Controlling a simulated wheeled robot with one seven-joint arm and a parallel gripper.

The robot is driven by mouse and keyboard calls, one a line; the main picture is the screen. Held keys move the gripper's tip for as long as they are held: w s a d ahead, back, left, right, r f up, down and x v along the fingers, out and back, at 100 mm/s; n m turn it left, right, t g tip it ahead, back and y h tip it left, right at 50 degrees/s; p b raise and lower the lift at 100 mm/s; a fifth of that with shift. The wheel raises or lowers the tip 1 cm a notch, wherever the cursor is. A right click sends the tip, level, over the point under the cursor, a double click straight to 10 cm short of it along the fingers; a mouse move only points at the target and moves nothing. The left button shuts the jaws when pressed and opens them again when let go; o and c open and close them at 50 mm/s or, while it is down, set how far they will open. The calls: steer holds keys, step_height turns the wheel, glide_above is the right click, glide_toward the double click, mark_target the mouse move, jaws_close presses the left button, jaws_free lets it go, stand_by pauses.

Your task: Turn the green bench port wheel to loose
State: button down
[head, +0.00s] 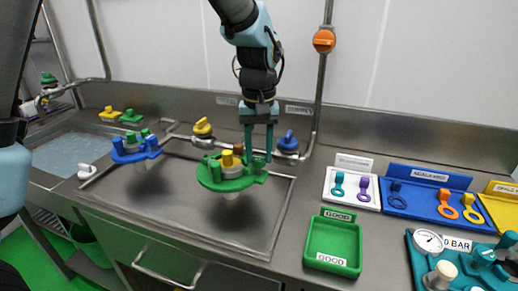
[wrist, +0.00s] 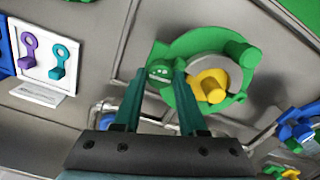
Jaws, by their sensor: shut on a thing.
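The green bench port wheel (head: 212,184) is a round green disc above the sink-like bench, with a white stem below it. Green and yellow pegs stand on it, and a brownish part shows behind them. The wrist view shows the wheel (wrist: 208,40) from above, with a pale grey centre, a yellow peg (wrist: 210,86) and a green peg (wrist: 242,54). My gripper (head: 257,158) reaches down at the wheel's right side. In the wrist view my gripper (wrist: 165,72) is shut on a green grip at the wheel's edge. Any loose or tight marking is unreadable.
A blue wheel (head: 136,155) stands to the left. Yellow (head: 203,128) and blue (head: 288,141) knobs sit behind on the pipework. A green tray (head: 333,242) marked GOOD and key boards (head: 352,187) lie to the right. A vertical pipe (head: 320,90) rises behind my gripper.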

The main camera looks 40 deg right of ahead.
mark_target(259, 157)
steer(key=n+p, duration=0.1)
steer(key=n, duration=0.4)
steer(key=shift+n, duration=0.3)
stand_by(0.4)
steer(key=shift+c, duration=2.3)
jaws_free()
step_height(259, 157, up, 11)
steer(key=b, duration=0.1)
steer(key=shift+b, duration=0.35)
steer(key=shift+f, duration=0.1)
